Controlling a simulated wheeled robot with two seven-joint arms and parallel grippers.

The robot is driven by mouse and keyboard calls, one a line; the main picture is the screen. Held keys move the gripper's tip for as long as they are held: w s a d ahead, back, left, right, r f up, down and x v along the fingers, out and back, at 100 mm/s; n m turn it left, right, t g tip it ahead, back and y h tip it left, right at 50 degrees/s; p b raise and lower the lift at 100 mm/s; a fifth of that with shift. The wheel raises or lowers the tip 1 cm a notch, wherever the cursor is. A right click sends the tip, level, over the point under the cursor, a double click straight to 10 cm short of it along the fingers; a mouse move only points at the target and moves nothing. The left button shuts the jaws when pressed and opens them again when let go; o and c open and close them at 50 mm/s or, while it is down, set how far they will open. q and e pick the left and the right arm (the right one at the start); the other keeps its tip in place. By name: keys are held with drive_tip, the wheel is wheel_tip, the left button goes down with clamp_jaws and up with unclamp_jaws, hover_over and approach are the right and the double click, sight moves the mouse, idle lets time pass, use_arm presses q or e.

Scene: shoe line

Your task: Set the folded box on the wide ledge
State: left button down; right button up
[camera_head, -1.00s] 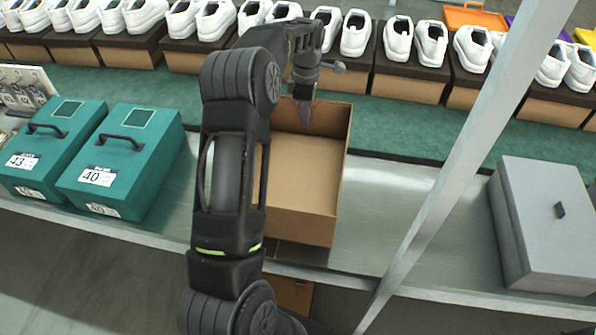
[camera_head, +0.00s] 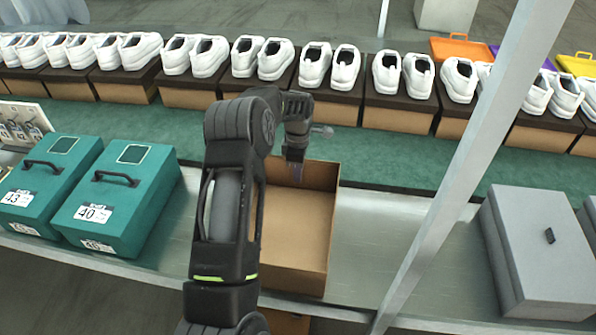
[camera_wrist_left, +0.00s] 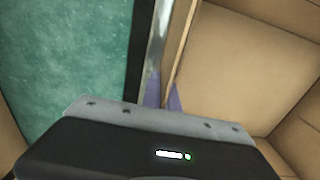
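The folded box (camera_head: 300,238) is an open-topped tan cardboard box in the middle of the head view, upright. It is over the wide ledge (camera_head: 370,245), a grey metal surface, with its front near the ledge's front edge. I cannot tell whether its bottom touches. My left arm hides its left part. My left gripper (camera_head: 296,172) points down at the box's far side. In the left wrist view, the purplish fingers of the gripper (camera_wrist_left: 163,94) stand on either side of the box wall (camera_wrist_left: 183,45), closed on it. My right gripper is not in view.
Two teal boxes (camera_head: 120,205) with handles stand left on the ledge. A grey box (camera_head: 540,250) stands right, behind a slanted metal post (camera_head: 450,185). White shoes on boxes line the green mat (camera_head: 400,160) behind. Bare ledge lies between box and post.

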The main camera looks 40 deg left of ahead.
use_arm(q)
drive_tip(key=shift+f+b, duration=0.2)
drive_tip(key=shift+b, duration=0.1)
drive_tip(key=c, duration=1.6)
unclamp_jaws()
drive_tip(key=shift+r, duration=0.15)
drive_tip(key=shift+c, duration=0.2)
drive_tip(key=shift+r, duration=0.1)
wheel_tip(320, 180, up, 12)
drive_tip(key=shift+r+b, duration=0.1)
drive_tip(key=shift+b, duration=0.6)
